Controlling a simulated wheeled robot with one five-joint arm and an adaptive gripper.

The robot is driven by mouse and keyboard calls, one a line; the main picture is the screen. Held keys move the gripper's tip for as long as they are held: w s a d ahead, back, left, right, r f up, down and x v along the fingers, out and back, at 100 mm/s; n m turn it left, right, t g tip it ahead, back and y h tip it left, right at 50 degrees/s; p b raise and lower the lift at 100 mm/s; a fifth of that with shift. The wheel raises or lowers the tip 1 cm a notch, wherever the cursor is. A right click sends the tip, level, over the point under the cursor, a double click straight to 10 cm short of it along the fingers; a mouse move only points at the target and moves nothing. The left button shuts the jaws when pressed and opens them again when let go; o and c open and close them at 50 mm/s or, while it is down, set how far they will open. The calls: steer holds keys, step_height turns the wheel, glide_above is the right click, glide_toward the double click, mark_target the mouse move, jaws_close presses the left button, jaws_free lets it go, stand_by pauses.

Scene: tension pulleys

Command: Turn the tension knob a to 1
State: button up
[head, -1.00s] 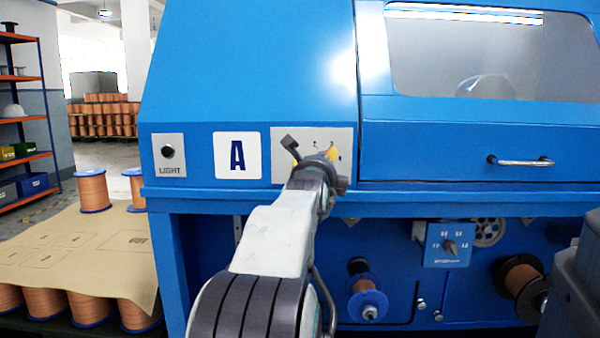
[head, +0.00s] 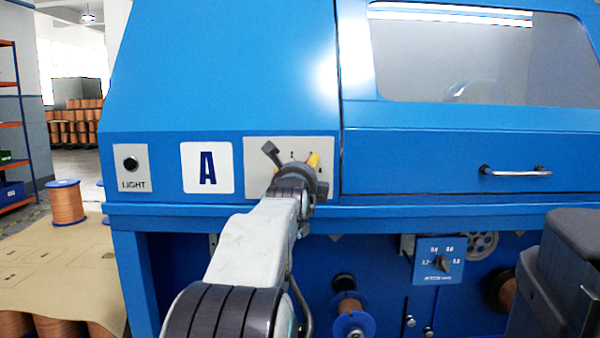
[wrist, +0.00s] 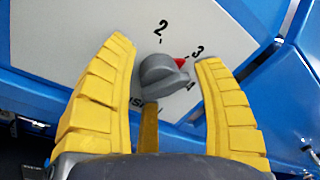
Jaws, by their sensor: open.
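The tension knob (wrist: 160,78) is grey with a red pointer mark on its right side. In the wrist view it sits on a white dial plate (wrist: 60,50), and the red mark points close to the 3. The 2 shows above the knob, and another mark lies partly hidden at its lower right. My gripper (wrist: 167,55) is open, with one yellow finger on each side of the knob and a gap on both sides. In the head view my gripper (head: 291,156) is in front of the plate beside the letter A and hides the knob.
A LIGHT button panel (head: 131,166) and the A sign (head: 207,168) are left of my gripper. A blue ledge (head: 400,213) runs below. A drawer handle (head: 515,171) and another small dial (head: 440,262) are to the right.

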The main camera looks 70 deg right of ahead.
steer(key=c, duration=1.2)
steer(key=n, duration=0.4)
steer(key=shift+w+a+f+n+h, duration=0.1)
steer(key=shift+n+h, duration=0.05)
steer(key=shift+n, duration=0.65)
steer(key=shift+w+f+n+h, duration=0.1)
steer(key=shift+n+h, duration=0.05)
steer(key=shift+n, duration=0.65)
